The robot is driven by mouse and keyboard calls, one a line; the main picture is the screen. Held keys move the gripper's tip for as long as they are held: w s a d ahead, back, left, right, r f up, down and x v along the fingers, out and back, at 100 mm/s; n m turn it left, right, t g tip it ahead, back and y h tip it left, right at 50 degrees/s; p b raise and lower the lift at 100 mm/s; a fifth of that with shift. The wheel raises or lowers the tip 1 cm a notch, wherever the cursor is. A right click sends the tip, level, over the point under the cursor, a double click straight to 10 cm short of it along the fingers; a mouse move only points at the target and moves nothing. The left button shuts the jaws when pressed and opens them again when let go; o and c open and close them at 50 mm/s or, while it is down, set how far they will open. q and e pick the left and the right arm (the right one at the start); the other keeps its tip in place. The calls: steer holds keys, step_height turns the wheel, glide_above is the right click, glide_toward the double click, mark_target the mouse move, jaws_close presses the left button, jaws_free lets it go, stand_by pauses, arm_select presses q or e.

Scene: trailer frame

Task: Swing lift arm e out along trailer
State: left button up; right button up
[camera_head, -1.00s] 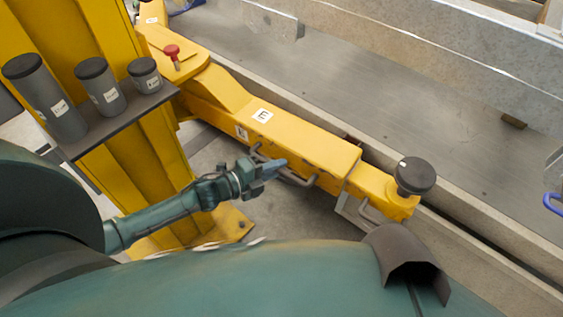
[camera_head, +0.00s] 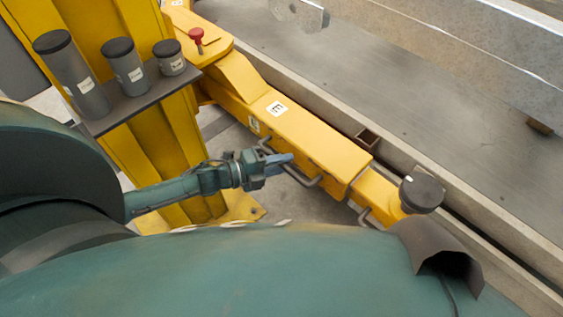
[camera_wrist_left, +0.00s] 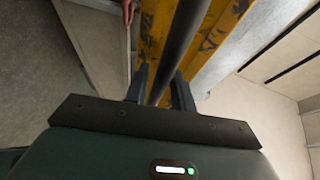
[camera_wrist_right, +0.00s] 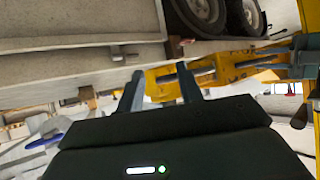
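Lift arm e (camera_head: 318,142) is a yellow beam with a white "E" label and a round dark pad (camera_head: 422,190) at its near end. It lies beside the long grey trailer frame (camera_head: 400,152), at a slight angle to it. A grey bar handle (camera_head: 306,181) runs along its near side. My left gripper (camera_head: 285,158) is at this handle. In the left wrist view a dark bar (camera_wrist_left: 180,40) passes between the fingers (camera_wrist_left: 160,92), with gaps seen beside it. My right gripper (camera_wrist_right: 160,88) is open and empty; the head view does not show it.
A yellow post (camera_head: 165,130) stands at the left, with a shelf (camera_head: 140,105) holding several dark-capped grey cylinders. A red knob (camera_head: 196,36) tops the arm's far end. Wheels (camera_wrist_right: 245,15) show in the right wrist view. Grey floor lies between post and arm.

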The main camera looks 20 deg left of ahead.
arm_select(q)
steer(key=shift+o, duration=1)
steer(key=v, duration=1.3)
steer(key=shift+b, duration=0.3)
steer(key=shift+s, duration=0.1)
steer(key=w+d+n+t+y, duration=0.1)
steer(key=w+d+n+y, duration=0.1)
steer(key=d+n+y, duration=0.5)
steer(key=s+d+r+n+g+y, duration=0.1)
steer(key=s+r+n+g+y, duration=0.2)
steer(key=s+n+g, duration=0.9)
steer(key=w+d+f+n+t+h, duration=0.2)
steer(key=w+d+f+n+t, duration=0.1)
steer(key=t, duration=0.7)
steer(key=w+d+f, duration=0.1)
steer(key=d+f, duration=0.1)
steer(key=d, duration=0.1)
steer(key=shift+w+d+f+n+h+p, duration=0.2)
steer(key=shift+f+n+h+p, duration=0.1)
steer(key=shift+p, duration=0.1)
